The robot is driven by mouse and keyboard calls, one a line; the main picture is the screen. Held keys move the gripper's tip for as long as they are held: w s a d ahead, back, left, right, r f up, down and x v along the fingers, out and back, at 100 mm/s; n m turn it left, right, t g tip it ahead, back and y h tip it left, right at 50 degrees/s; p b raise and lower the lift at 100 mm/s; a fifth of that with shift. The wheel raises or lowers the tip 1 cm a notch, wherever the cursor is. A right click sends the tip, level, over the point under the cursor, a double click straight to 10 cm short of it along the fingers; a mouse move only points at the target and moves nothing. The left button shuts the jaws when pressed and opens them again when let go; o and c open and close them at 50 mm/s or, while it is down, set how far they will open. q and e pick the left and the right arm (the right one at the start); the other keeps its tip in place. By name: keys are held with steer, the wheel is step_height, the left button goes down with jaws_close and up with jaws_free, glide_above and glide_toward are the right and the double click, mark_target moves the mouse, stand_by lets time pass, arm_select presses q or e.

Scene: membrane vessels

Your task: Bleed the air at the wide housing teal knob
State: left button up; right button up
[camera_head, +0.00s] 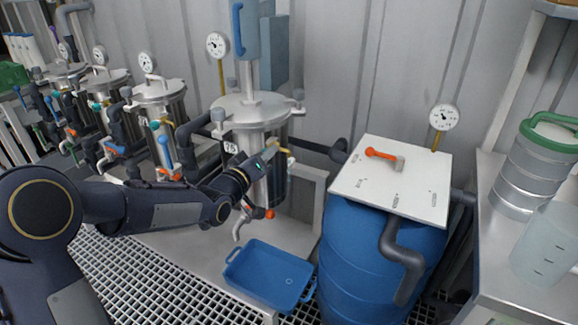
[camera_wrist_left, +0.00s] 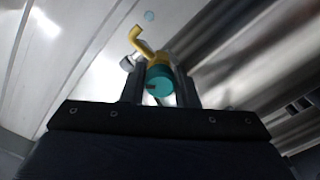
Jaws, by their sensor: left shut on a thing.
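The wide housing (camera_head: 262,113) is a steel vessel with a flat lid and a "75" label, in the middle of the head view. My left gripper (camera_head: 270,152) reaches its front from the left. In the left wrist view the teal knob (camera_wrist_left: 158,80) sits between the two fingers of my left gripper (camera_wrist_left: 160,92), which are shut on it. A bent yellow spout (camera_wrist_left: 143,42) rises behind the knob. In the head view the gripper hides the knob; only a bit of yellow shows beside the fingertips. My right gripper is not in view.
A blue drum (camera_head: 362,262) with a white lid (camera_head: 415,178) and an orange-handled valve (camera_head: 380,154) stands to the right. Narrower steel vessels (camera_head: 158,92) line the left. A bench (camera_head: 490,240) holds containers at far right.

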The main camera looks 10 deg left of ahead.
arm_select(q)
steer(key=m+b, duration=0.1)
steer(key=b, duration=0.1)
steer(key=m+b, duration=0.1)
steer(key=m, duration=0.1)
steer(key=shift+f+b, duration=0.3)
steer(key=shift+b, duration=0.05)
steer(key=shift+r+m+b, duration=0.2)
steer(key=shift+m+b, duration=0.1)
steer(key=shift+m, duration=0.4)
steer(key=m+b, duration=0.2)
steer(key=b, duration=0.1)
steer(key=shift+f+m, duration=0.2)
steer(key=shift+m, duration=0.1)
steer(key=shift+m+b, duration=0.3)
steer(key=shift+m, duration=0.1)
steer(key=shift+r+m, duration=0.25)
steer(key=shift+m, duration=0.25)
steer(key=o, duration=1)
steer(key=shift+c, duration=0.2)
